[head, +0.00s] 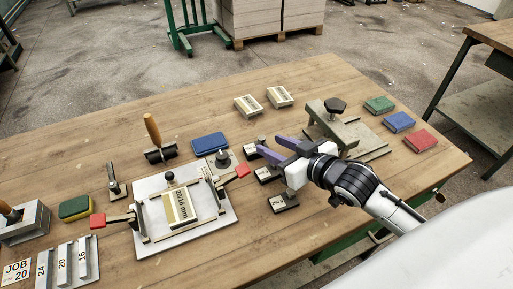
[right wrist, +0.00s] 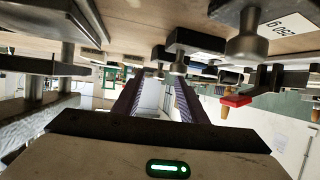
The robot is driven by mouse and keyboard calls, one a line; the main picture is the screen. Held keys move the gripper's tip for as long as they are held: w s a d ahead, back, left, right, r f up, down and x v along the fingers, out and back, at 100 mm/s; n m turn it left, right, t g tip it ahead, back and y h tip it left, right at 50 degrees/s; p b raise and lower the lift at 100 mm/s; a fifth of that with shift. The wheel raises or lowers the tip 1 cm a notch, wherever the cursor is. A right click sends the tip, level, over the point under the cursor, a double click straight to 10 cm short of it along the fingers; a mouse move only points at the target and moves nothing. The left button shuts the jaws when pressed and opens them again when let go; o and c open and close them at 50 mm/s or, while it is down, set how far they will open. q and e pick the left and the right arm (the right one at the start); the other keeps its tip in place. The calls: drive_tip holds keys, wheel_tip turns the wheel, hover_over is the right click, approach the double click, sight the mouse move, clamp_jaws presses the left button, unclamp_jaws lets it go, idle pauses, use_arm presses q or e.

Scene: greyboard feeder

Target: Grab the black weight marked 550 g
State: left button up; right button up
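Several black weights with knobs stand in a row on the wooden table, partly hidden by my right gripper (head: 271,145). The nearest weight (head: 284,204) has a white label, too small to read surely in the head view. The middle weight (head: 267,174) lies just below the purple fingers, and a far weight (head: 250,150) stands near their tips. I cannot tell which one is marked 550 g. My right gripper is open and empty, its fingers pointing at the far weights. The right wrist view is upside down; a dark weight (right wrist: 195,40) shows beyond the parted fingers. My left gripper is not in view.
A white plate fixture (head: 215,228) with a labelled block is left of the weights. A metal stand with a black knob (head: 336,105) is close right of my gripper. Green, blue and red blocks (head: 399,121) lie at the right. Bare table lies in front of the weights.

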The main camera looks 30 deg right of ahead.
sight(264, 140)
drive_tip(key=shift+x, duration=1.85)
drive_tip(key=shift+r, duration=0.1)
clamp_jaws()
drive_tip(key=shift+r, duration=0.15)
